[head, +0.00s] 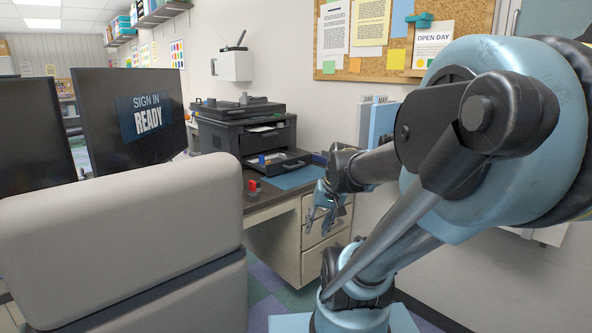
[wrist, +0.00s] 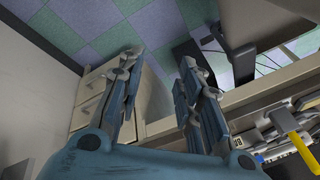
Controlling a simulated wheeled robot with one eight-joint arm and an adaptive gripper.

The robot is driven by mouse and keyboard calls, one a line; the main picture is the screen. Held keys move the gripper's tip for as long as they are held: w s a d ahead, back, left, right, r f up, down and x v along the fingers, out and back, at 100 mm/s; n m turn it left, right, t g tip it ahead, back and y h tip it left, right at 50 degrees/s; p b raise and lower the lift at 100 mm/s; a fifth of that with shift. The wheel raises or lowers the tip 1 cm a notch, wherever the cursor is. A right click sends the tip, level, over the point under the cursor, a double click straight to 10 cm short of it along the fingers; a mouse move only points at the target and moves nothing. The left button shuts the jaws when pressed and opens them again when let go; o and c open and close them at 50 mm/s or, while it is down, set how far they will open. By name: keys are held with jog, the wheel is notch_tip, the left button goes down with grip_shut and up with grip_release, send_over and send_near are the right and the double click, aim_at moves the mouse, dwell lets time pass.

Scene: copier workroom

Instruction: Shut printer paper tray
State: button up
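The black printer (head: 240,128) stands on the desk against the wall. Its paper tray (head: 280,166) sticks out from the lower front, with paper and a small blue item showing in it. My gripper (head: 323,215) hangs in front of the desk's right end, to the right of the tray and lower than it, apart from it. In the wrist view my gripper (wrist: 158,65) has its two fingers spread with nothing between them. I cannot make out the tray for sure in the wrist view.
A blue mat (head: 297,178) lies by the tray, and a small red item (head: 254,186) sits near the desk's front edge. Desk drawers (head: 313,228) are below. A large chair back (head: 120,245) fills the left foreground. A monitor (head: 130,115) stands behind it.

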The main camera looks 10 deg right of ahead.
jog(key=w+a+r+m+t+y, duration=0.2)
jog(key=w+r, duration=0.1)
jog(key=w, duration=0.8)
jog(key=m+t+y, duration=0.5)
jog(key=m+t, duration=0.2)
jog(key=m, duration=0.1)
send_near(298, 166)
jog(key=x, duration=1)
jog(key=shift+w+a+f, duration=0.1)
jog(key=shift+w+f, duration=0.1)
jog(key=shift+w, duration=0.2)
grip_shut()
